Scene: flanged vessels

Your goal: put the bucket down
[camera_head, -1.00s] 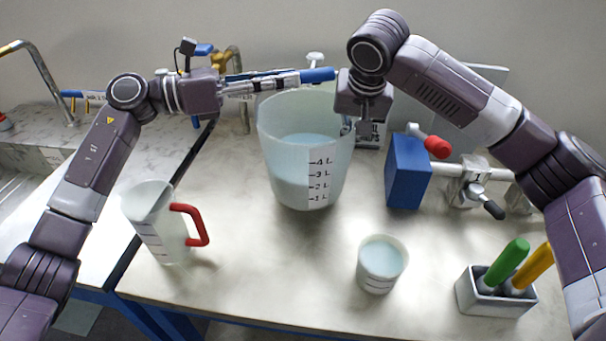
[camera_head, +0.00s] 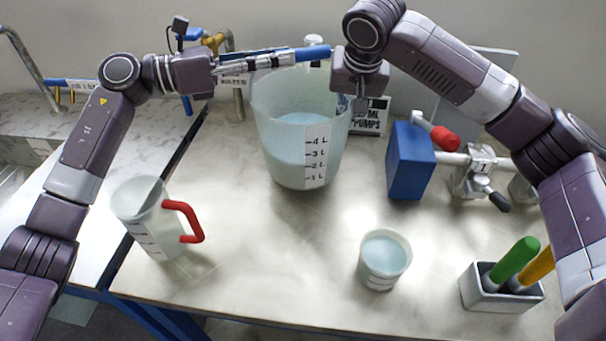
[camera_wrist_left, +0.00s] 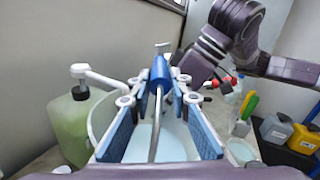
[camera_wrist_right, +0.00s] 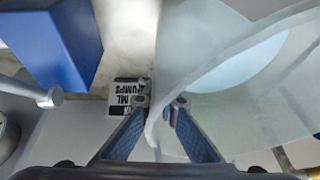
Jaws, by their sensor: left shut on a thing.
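The bucket (camera_head: 283,150) is a large translucent pail with pale blue liquid and a litre scale. It stands upright over the middle of the counter; I cannot tell whether its base touches. My left gripper (camera_head: 300,56) is shut on the blue grip of its raised handle (camera_wrist_left: 160,72), above the bucket. My right gripper (camera_wrist_right: 160,101) is at the bucket's right rim, a finger on each side of the wall (camera_wrist_right: 157,122). I cannot tell if its fingers press on the wall.
A jug (camera_head: 150,225) with a red handle is front left, a small beaker (camera_head: 384,262) front right. A blue block (camera_head: 409,162) with a valve stands right of the bucket. A tool holder (camera_head: 500,292) is at the right. The front middle counter is clear.

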